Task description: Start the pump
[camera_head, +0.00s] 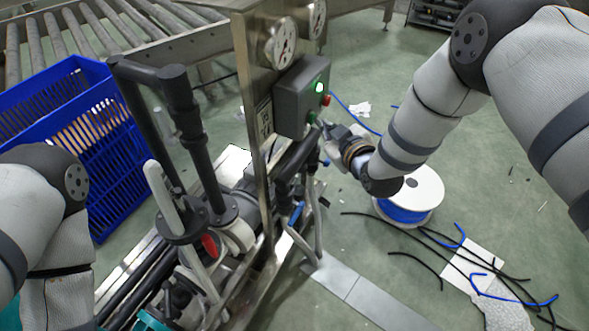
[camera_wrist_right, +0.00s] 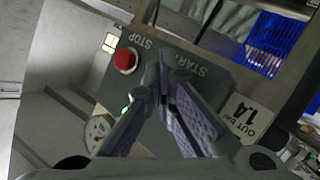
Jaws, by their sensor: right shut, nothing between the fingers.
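The grey control box (camera_head: 300,96) is mounted on the steel panel of the pump skid. A green lamp (camera_head: 319,88) on it glows. Below the lamp are a red button (camera_head: 326,100) and a green button (camera_head: 312,117). In the right wrist view the red button (camera_wrist_right: 126,60) is beside the word STOP, and the word START is right of my fingertips. My right gripper (camera_head: 321,127) is shut and empty, its tips at the box face near the green button. The wrist view (camera_wrist_right: 166,72) shows the fingers covering the START button; I cannot tell whether they touch it. My left gripper is out of view.
Two gauges (camera_head: 282,44) sit above the box. Pipes and a red-handled valve (camera_head: 210,246) stand at the front left. A blue crate (camera_head: 62,130) is at left. A cable spool (camera_head: 410,197) and loose cables lie on the floor at right.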

